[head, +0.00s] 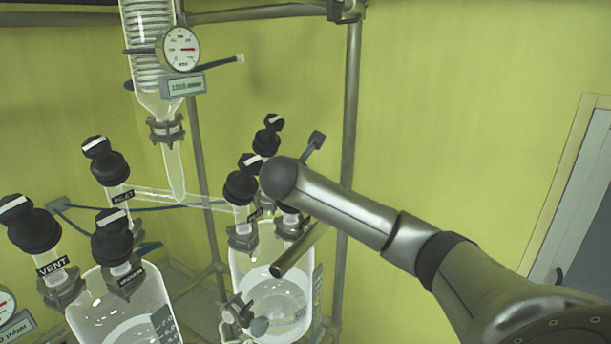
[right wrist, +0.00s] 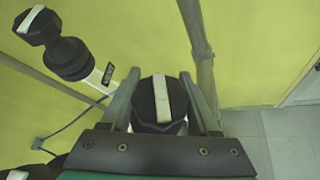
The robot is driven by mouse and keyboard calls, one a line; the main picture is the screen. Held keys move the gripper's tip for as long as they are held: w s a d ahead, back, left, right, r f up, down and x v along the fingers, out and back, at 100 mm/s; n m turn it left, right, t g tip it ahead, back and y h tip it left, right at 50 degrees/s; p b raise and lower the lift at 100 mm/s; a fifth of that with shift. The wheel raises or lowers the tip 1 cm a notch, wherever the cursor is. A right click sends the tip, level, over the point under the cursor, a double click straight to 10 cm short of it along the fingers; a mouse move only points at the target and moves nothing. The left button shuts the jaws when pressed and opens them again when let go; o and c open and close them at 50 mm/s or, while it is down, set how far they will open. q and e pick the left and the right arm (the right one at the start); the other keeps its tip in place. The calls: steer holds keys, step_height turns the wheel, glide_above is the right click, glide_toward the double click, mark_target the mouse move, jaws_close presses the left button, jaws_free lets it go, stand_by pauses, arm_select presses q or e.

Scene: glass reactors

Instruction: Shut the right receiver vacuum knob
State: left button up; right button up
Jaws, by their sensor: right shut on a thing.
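The right receiver (head: 243,275) is a clear glass vessel holding some liquid, in the middle of the head view. A black faceted knob with a white bar, seemingly its vacuum knob (right wrist: 146,103), is close in the right wrist view. The bar runs nearly straight up and down in that picture. My right gripper (right wrist: 160,88) is shut on this knob, one finger on each side. No label shows on the held knob. My left gripper is in neither view.
Other black knobs, one at the receiver (head: 240,187) and others behind it (head: 267,142), crowd close to my wrist. The left vessel (head: 105,300) carries vent (head: 33,230) and vacuum (head: 112,238) knobs. A metal frame post (head: 350,110) stands behind. Open room lies to the right.

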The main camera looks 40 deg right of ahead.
steer(key=shift+s+d+m+g, duration=0.1)
steer(key=shift+s+m+g, duration=0.05)
steer(key=shift+m+g, duration=0.75)
steer(key=o, duration=1.4)
steer(key=shift+f, duration=0.1)
